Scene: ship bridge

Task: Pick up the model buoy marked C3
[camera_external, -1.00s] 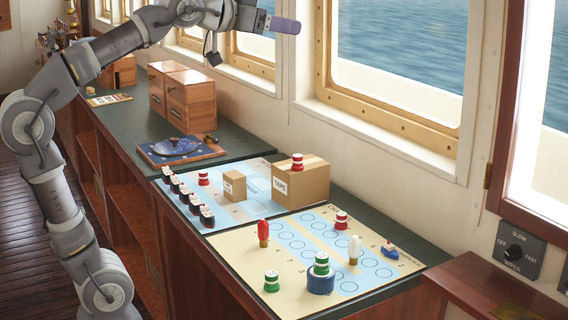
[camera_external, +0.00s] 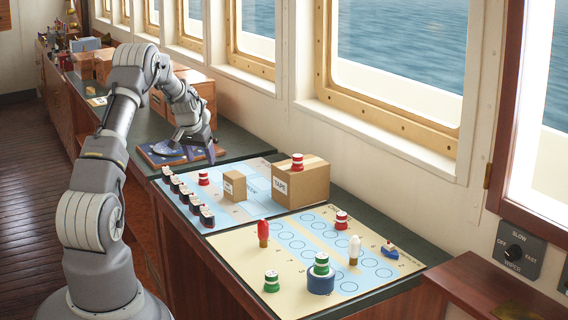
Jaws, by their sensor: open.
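Several small model buoys are in view, and I cannot read a C3 mark on any of them. One red and white buoy (camera_external: 297,162) sits on top of the tape box (camera_external: 308,186). Another red and white buoy (camera_external: 203,178) stands on the blue chart, and a third red and white buoy (camera_external: 341,220) on the cream chart. A green and white buoy (camera_external: 271,281) stands at the cream chart's front, and another green and white buoy (camera_external: 321,261) sits on a blue round holder (camera_external: 320,284). My gripper (camera_external: 200,154) is open, pointing down near the dark blue disc board, apart from all the buoys.
The disc board (camera_external: 160,158) lies behind the blue chart (camera_external: 226,209). The cream chart (camera_external: 240,245) also holds a red figure (camera_external: 263,233), a white one (camera_external: 354,250) and a blue boat (camera_external: 389,251).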

